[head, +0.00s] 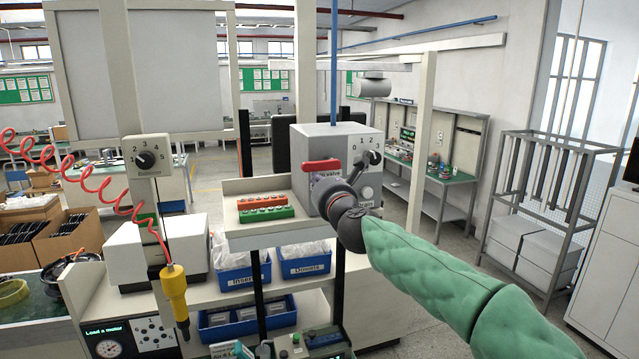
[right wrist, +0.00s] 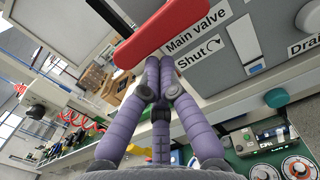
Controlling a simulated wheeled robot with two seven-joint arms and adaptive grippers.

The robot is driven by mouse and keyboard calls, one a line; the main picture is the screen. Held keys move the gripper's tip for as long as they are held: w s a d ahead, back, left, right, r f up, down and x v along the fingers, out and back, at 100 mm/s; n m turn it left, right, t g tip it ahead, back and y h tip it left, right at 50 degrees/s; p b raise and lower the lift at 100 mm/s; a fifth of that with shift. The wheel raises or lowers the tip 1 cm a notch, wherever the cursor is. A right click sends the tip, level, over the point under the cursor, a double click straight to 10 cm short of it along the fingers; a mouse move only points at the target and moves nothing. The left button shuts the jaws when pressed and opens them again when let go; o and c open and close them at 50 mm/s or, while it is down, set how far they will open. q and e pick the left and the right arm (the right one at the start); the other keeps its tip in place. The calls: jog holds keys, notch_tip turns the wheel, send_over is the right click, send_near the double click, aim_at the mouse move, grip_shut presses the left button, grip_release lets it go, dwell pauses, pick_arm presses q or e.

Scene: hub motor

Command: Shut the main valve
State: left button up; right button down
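The main valve's red lever handle (head: 322,166) sticks out across the upper left front of a grey box (head: 340,145) in the head view. It lies about level there, and it also shows large at the top of the right wrist view (right wrist: 160,35). A label (right wrist: 198,45) beside it reads "Main valve" and "Shut" with a curved arrow. My right gripper (head: 338,192) is just in front of and below the handle. Its purple fingers (right wrist: 160,72) are drawn together and appear empty; whether a tip touches the handle I cannot tell. My left gripper is not in view.
The box also has a knob (head: 374,157) with numbers and a drain label (head: 366,204). Left of it a shelf holds red and green blocks (head: 266,206). Blue bins (head: 243,270) stand below. A yellow tool (head: 175,290) hangs on a red coiled hose.

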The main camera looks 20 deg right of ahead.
aim_at(316, 166)
jog(key=shift+s+a+r+m, duration=0.15)
jog(key=shift+r+m, duration=0.2)
jog(key=shift+m, duration=0.35)
jog(key=shift+a+r+m+h+b, duration=0.1)
jog(key=shift+r+m, duration=0.4)
jog(key=shift+m, duration=0.7)
jog(key=shift+a+r+m+h+b, duration=0.15)
jog(key=shift+r+m, duration=0.35)
jog(key=shift+m, duration=0.7)
jog(key=shift+d+r+m+h+b, duration=0.1)
jog(key=shift+r+m, duration=0.4)
jog(key=shift+m, duration=0.7)
jog(key=shift+d+r+m, duration=0.15)
jog(key=shift+r+m, duration=0.2)
jog(key=shift+m, duration=0.6)
jog(key=shift+d+r+m, duration=0.15)
jog(key=shift+r+m, duration=0.25)
jog(key=shift+m, duration=0.5)
jog(key=shift+d+r+m, duration=0.15)
jog(key=shift+r+m, duration=0.2)
jog(key=shift+m, duration=0.6)
jog(key=shift+d+r+m+g, duration=0.3)
jog(key=shift+m, duration=0.6)
jog(key=shift+r, duration=0.1)
